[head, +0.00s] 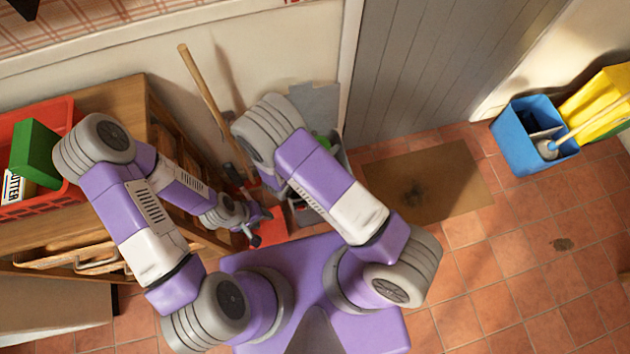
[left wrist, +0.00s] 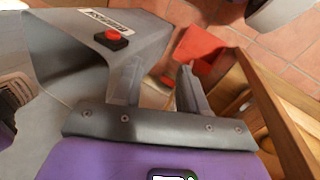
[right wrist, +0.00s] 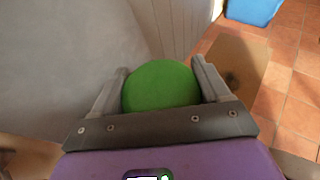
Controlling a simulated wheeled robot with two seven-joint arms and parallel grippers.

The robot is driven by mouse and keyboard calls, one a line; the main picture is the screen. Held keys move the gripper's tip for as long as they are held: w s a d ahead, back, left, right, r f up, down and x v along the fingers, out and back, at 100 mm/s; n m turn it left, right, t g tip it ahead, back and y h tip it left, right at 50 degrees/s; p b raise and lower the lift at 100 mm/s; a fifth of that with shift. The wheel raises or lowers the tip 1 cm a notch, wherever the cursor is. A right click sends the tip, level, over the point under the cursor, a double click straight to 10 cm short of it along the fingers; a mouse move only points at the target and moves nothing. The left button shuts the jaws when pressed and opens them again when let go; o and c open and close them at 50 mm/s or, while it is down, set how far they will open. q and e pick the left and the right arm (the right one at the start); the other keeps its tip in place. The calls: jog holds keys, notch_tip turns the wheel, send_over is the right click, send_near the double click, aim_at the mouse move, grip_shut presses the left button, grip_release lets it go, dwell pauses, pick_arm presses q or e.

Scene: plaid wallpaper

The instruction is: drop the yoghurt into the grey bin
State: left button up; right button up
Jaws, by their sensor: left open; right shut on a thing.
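The yoghurt (right wrist: 160,88), seen as a round green top, sits between the fingers of my right gripper (right wrist: 160,68) in the right wrist view. That gripper is shut on it. In the head view my right arm hides this gripper, and only a bit of green (head: 323,141) shows beside the arm. The grey bin (head: 345,165) stands on the floor by the wall, partly hidden behind my right arm. I cannot tell how high the yoghurt is above it. My left gripper (head: 262,227) is open and empty, low by the wooden shelf; its fingers also show in the left wrist view (left wrist: 159,68).
A red dustpan (head: 268,232) lies near my left gripper. A wooden shelf (head: 110,95) at left carries a red crate (head: 65,112) with a green box (head: 35,150). A broom handle (head: 205,90) leans on the wall. A brown mat (head: 440,180) and blue bucket (head: 515,150) are right.

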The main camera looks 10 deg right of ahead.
notch_tip(320, 180, down, 5)
jog(key=b, duration=0.3)
jog(key=shift+r, duration=0.1)
jog(key=o, duration=1.1)
jog(key=shift+p+v, duration=0.95)
jog(key=shift+v, duration=2.85)
